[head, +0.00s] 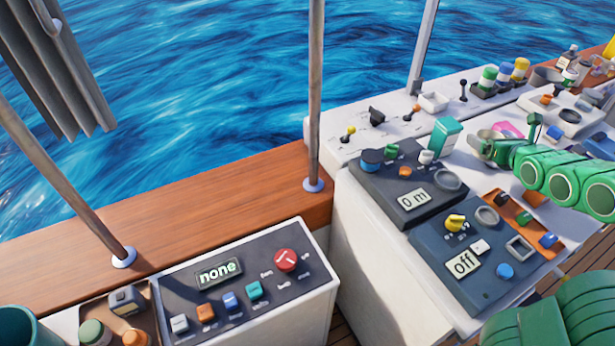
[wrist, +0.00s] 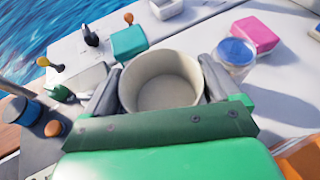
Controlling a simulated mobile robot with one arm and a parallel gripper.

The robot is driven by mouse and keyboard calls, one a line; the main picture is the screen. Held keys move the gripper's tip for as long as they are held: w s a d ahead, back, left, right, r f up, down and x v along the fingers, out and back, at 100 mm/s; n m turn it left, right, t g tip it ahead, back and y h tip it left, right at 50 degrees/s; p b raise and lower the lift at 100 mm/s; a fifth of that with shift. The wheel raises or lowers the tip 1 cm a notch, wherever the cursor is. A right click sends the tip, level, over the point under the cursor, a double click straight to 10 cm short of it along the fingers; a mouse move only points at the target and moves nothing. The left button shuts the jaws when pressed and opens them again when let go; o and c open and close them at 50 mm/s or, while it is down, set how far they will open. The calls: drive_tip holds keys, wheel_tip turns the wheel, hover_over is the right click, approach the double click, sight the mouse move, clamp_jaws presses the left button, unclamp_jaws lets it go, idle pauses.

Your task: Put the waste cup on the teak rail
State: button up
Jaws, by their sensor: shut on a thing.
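My gripper (wrist: 160,92) is shut on a pale cream-grey cup (wrist: 165,80), one grey finger on each side of it. The cup is upright, and its open mouth looks empty. In the head view the cup (head: 486,139) shows small at the end of my green arm, above the white console top at the right. I cannot tell how far it is above the surface. The teak rail (head: 220,205) is a brown wooden ledge along the water at the left, well away from my gripper. A bare stretch of it lies between two metal posts.
Metal posts (head: 315,95) rise from the rail. A green-and-white box (head: 445,136), dark panels (head: 412,201) and a pink box (wrist: 255,34) are near the cup. A blue-topped clear container (wrist: 236,54) is close beside the right finger.

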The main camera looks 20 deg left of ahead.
drive_tip(key=shift+w+a+r, duration=1.15)
drive_tip(key=shift+a+r, duration=3.55)
drive_tip(key=shift+a, duration=0.7)
drive_tip(key=s+a+f+n+g+y, duration=0.1)
drive_tip(key=a+f+n+y, duration=0.15)
drive_tip(key=a, duration=0.65)
drive_tip(key=s+a+f+n+g+y, duration=0.2)
drive_tip(key=a+f, duration=0.1)
drive_tip(key=a, duration=0.6)
drive_tip(key=s+a+f+n+g+y, duration=0.2)
drive_tip(key=s+a+f+n+g, duration=0.4)
drive_tip(key=s+a, duration=0.65)
drive_tip(key=s+a+f+n+g+y, duration=0.25)
drive_tip(key=s+a+f, duration=0.6)
drive_tip(key=a, duration=0.65)
drive_tip(key=shift+n+g+h, duration=0.3)
drive_tip(key=shift+g, duration=0.15)
drive_tip(key=w+a+f, duration=0.7)
drive_tip(key=w+a, duration=0.1)
drive_tip(key=shift+w+a+f, duration=0.2)
drive_tip(key=shift+a+f, duration=0.2)
drive_tip(key=shift+w+a+f, duration=0.4)
drive_tip(key=shift+a+f, duration=0.05)
drive_tip(key=shift+f, duration=1.8)
